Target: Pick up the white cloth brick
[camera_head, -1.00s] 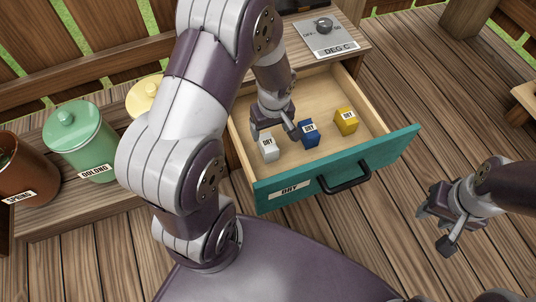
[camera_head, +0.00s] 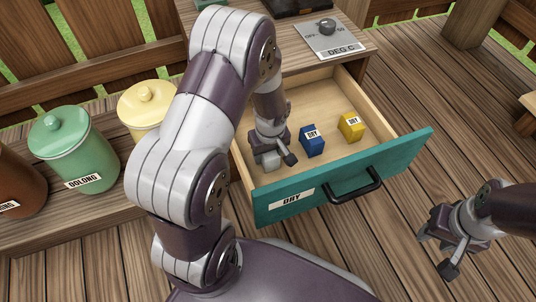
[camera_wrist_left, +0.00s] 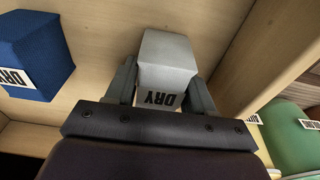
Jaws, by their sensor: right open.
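The white brick (camera_head: 270,164) with a DRY label stands in the left part of the open teal-fronted drawer (camera_head: 340,180). My left gripper (camera_head: 273,155) is down over it from above and partly hides it. In the left wrist view the white brick (camera_wrist_left: 167,62) is between the two fingers of my left gripper (camera_wrist_left: 165,85), one on each side. I cannot tell whether the fingers press on it. My right gripper (camera_head: 445,248) is open and empty, outside the drawer at the right.
A blue brick (camera_head: 312,142) and a yellow brick (camera_head: 351,127) stand in the drawer to the right. A green canister (camera_head: 75,150), a yellow canister (camera_head: 148,110) and a brown canister (camera_head: 18,185) stand on the bench. The DEG C dial panel (camera_head: 333,40) is behind the drawer.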

